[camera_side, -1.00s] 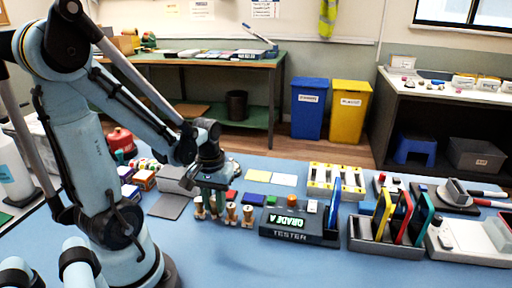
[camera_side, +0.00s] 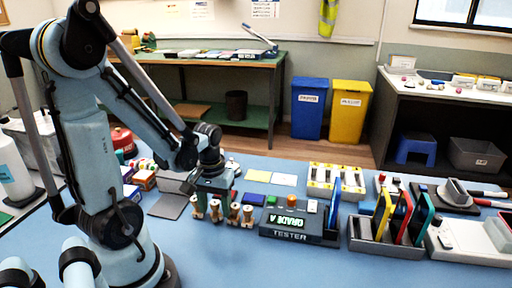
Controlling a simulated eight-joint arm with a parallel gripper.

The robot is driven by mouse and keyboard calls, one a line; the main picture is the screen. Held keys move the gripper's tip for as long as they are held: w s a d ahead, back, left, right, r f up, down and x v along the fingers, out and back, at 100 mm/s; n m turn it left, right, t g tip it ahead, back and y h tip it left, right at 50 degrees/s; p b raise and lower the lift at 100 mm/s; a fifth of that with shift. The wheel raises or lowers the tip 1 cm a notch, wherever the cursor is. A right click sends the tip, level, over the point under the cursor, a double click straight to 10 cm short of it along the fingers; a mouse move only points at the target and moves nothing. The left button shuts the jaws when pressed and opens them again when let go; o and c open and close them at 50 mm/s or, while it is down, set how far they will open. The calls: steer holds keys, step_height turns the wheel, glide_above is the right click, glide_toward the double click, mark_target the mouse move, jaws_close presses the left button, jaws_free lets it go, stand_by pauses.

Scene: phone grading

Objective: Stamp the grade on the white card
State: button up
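The white card (camera_side: 284,180) lies flat on the blue table beside a pale yellow card (camera_side: 258,176), behind the tester. The tester (camera_side: 291,235) shows "GRADE A" on its green-lit screen. Several wooden-handled stamps (camera_side: 233,213) stand in a row left of the tester. My gripper (camera_side: 207,203) points down at the left stamps, in front of the cards and to their left. Its fingers are small and overlap the stamps, so I cannot tell whether they are open or closed on one. Blue, green and red pads lie behind the stamps, partly hidden.
A blue phone stands upright at the tester's right end. A grey rack (camera_side: 384,242) of coloured phones stands further right. The front table is clear.

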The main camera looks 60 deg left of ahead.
steer(key=shift+r, duration=0.1)
steer(key=shift+r, duration=5.85)
steer(key=w+d+m+t, duration=0.7)
steer(key=d+m, duration=0.2)
steer(key=d, duration=0.3)
steer(key=shift+c, duration=0.3)
